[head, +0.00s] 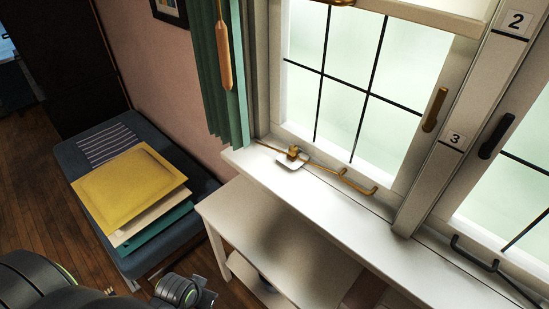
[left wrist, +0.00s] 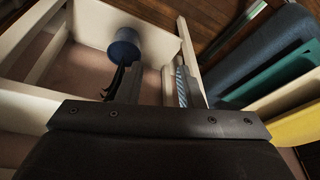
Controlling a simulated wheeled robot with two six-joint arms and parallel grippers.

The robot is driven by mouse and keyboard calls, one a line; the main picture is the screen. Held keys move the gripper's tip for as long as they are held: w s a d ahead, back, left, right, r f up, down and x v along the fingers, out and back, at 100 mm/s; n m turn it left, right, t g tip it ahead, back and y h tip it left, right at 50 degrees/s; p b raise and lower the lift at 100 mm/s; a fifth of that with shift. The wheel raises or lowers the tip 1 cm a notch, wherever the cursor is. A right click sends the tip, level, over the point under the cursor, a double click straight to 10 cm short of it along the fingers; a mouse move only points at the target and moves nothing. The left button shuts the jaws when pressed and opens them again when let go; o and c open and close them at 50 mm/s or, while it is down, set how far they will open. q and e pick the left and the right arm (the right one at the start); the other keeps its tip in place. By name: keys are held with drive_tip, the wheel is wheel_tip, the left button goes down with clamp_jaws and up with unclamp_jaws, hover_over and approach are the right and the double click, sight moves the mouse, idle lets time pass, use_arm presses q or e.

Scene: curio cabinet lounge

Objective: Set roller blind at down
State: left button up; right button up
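No blind fabric can be made out in either view. A wooden pull (head: 224,70) hangs on a cord in front of the green curtain (head: 218,95), left of the window (head: 340,80); it may belong to the blind, but I cannot tell. The window panes are uncovered where they show. My left arm shows at the lower left of the head view, low and well away from the pull. In the left wrist view my left gripper (left wrist: 158,85) has its fingers apart with nothing between them. My right gripper is not in view.
A dark blue bench (head: 75,160) holds yellow (head: 125,190) and green cushions. A blue cup-like object (left wrist: 124,45) shows by white shelving.

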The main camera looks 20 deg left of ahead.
use_arm(q)
drive_tip(key=w+d+r+m+t+h+p, duration=0.1)
drive_tip(key=w+d+r+h, duration=0.1)
drive_tip(key=w+r+h, duration=0.5)
drive_tip(key=w+d+r, duration=0.2)
drive_tip(key=w+r, duration=0.2)
drive_tip(key=r, duration=0.7)
drive_tip(key=w+d+r+m+t+h+p, duration=0.15)
drive_tip(key=w+r+h, duration=0.35)
drive_tip(key=r, duration=0.5)
drive_tip(key=w+a+r+n+t+h, duration=0.1)
drive_tip(key=w+a+r+n+h, duration=0.15)
drive_tip(key=r, duration=0.95)
drive_tip(key=w+a+r+n+t+h, duration=0.1)
drive_tip(key=w+a+r+h, duration=0.2)
drive_tip(key=r, duration=0.8)
drive_tip(key=w+a+r+n+h, duration=0.15)
drive_tip(key=w+r, duration=0.25)
drive_tip(key=r, duration=0.8)
drive_tip(key=shift+w+f+p+x, duration=0.15)
drive_tip(key=shift+p+x, duration=1.15)
drive_tip(key=shift+x, duration=1.5)
drive_tip(key=shift+w+f+p+x, duration=0.15)
drive_tip(key=shift+p+x, duration=1.15)
drive_tip(key=shift+x, duration=1.55)
drive_tip(key=shift+w+f+p+x, duration=0.1)
drive_tip(key=shift+p+x, duration=1.2)
drive_tip(key=shift+x, duration=1.5)
drive_tip(key=shift+a, duration=0.1)
clamp_jaws()
